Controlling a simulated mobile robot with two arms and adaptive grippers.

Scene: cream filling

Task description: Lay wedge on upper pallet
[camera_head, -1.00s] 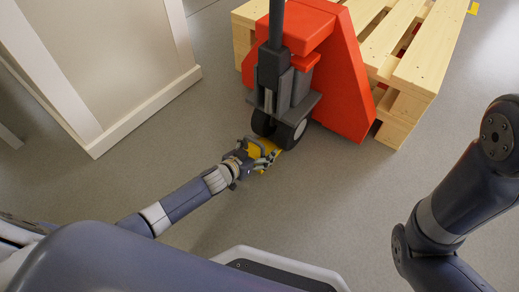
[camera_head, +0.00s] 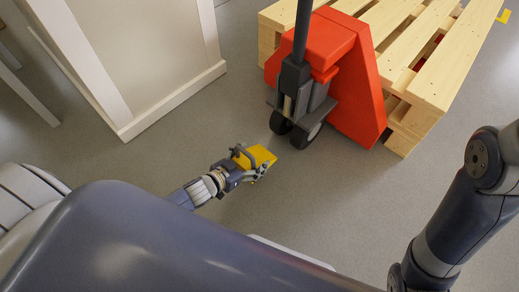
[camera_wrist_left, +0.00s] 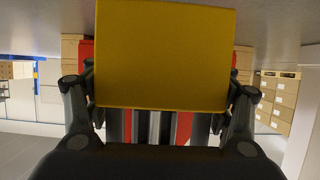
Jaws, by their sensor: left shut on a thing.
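The yellow wedge (camera_head: 256,157) is held in my left gripper (camera_head: 246,163), just above or near the grey floor, in front of the pallet jack's wheels. In the left wrist view the wedge (camera_wrist_left: 165,55) fills the upper middle, with a gripper finger on each side of it. The wooden pallet (camera_head: 440,75) lies at the upper right, behind the red pallet jack (camera_head: 345,80). My right gripper is outside the views; only part of my right arm shows at the right edge.
The pallet jack, with its dark handle (camera_head: 302,30) and wheels (camera_head: 305,133), stands between my left gripper and the pallet. A cream cabinet (camera_head: 150,60) stands at the upper left. Grey floor (camera_head: 330,200) is clear in the middle.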

